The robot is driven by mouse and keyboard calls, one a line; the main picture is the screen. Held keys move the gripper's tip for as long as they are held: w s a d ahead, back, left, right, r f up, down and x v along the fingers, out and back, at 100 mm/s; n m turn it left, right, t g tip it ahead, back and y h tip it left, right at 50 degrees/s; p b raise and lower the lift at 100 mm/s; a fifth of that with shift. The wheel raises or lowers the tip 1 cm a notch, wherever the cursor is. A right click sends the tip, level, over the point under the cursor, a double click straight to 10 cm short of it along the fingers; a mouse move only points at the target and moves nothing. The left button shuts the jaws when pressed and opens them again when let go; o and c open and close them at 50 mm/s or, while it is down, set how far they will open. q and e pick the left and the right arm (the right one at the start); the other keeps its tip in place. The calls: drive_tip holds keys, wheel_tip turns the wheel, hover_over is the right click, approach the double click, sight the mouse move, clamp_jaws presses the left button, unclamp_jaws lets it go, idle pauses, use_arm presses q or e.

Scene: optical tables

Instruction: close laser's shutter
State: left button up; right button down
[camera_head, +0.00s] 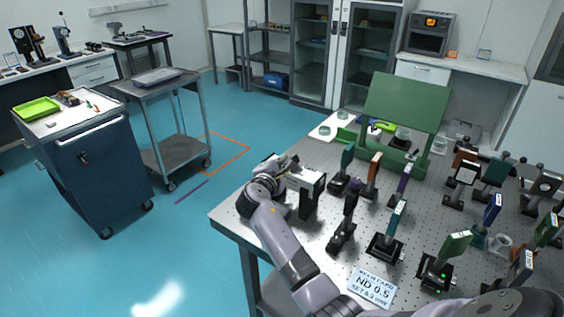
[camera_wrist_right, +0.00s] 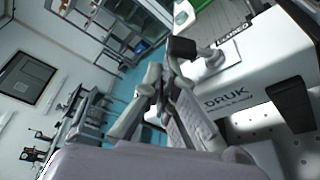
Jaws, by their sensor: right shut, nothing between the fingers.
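The laser (camera_head: 305,179) is a white box with a black end face, on a dark post at the near left corner of the optical table. In the right wrist view its white housing (camera_wrist_right: 245,92) carries dark lettering. A small black block (camera_wrist_right: 182,48) shows just beyond my fingertips; I cannot tell for sure whether it is the shutter, or its state. My right gripper (camera_head: 289,165) is shut and empty, at the laser's left end. In the wrist view the right fingers (camera_wrist_right: 165,72) are together, close to the block; contact is unclear. My left gripper is not in view.
The perforated optical table (camera_head: 325,240) holds several optics on posts right of the laser. A green panel (camera_head: 406,104) stands behind. A grey cart (camera_head: 178,150) and blue cabinet (camera_head: 85,165) stand left across open floor.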

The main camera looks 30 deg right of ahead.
drive_tip(key=shift+r+m+t+b, duration=0.1)
drive_tip(key=shift+m+t+b, duration=0.2)
drive_tip(key=shift+b, duration=0.1)
